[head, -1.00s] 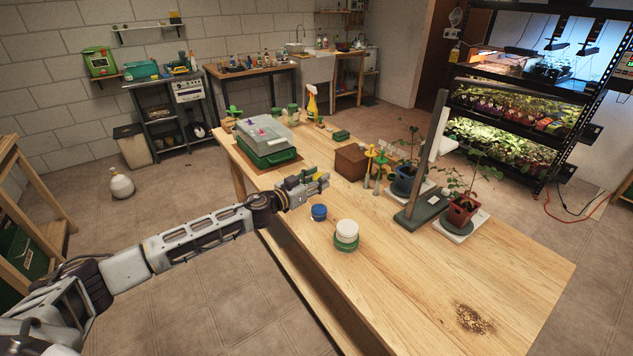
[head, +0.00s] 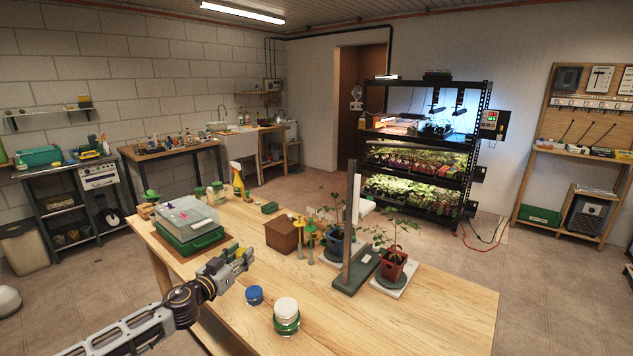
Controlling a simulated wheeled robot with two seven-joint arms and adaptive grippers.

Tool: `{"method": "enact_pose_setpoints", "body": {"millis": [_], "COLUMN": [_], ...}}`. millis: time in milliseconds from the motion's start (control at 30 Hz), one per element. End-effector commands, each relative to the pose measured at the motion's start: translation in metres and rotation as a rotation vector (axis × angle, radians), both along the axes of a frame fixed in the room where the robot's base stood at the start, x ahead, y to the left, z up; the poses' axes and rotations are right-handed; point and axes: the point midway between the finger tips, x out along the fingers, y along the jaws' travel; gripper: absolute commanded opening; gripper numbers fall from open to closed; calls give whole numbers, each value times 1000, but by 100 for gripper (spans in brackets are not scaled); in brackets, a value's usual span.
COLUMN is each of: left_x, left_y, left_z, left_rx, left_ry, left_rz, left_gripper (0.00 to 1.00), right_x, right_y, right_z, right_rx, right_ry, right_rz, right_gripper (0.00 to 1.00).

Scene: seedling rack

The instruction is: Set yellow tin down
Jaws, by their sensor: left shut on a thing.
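My left gripper (head: 240,260) reaches in from the lower left, over the near left part of the wooden table (head: 420,317). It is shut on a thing. A small patch of yellow shows at the gripper and may be the yellow tin, but its shape is mostly hidden by the fingers. I cannot tell the height of the gripper above the table. A blue-lidded jar (head: 254,295) stands just in front of the gripper. My right gripper is not in view.
A white-lidded green jar (head: 286,314) stands near the front edge. A lidded green tray (head: 189,222) is behind the gripper. A brown box (head: 281,235), potted plants (head: 393,268) and a grey stand (head: 352,272) line the back. The table's front right is clear.

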Motion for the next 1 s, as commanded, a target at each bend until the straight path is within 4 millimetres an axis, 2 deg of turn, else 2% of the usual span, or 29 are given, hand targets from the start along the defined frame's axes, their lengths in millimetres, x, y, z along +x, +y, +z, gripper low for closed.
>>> {"method": "enact_pose_setpoints", "body": {"millis": [333, 700, 1000], "left_x": [0, -7, -22], "left_y": [5, 0, -9], "left_z": [52, 102, 126], "left_rx": [-2, -4, -5], "left_ry": [-3, 0, 3], "left_rz": [81, 130, 168], "left_gripper": [16, 16, 16], "right_x": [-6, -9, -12], "right_y": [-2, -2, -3], "right_z": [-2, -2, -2], "right_rx": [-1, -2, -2], "right_ry": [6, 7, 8], "right_rz": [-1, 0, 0], "right_gripper": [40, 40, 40]}}
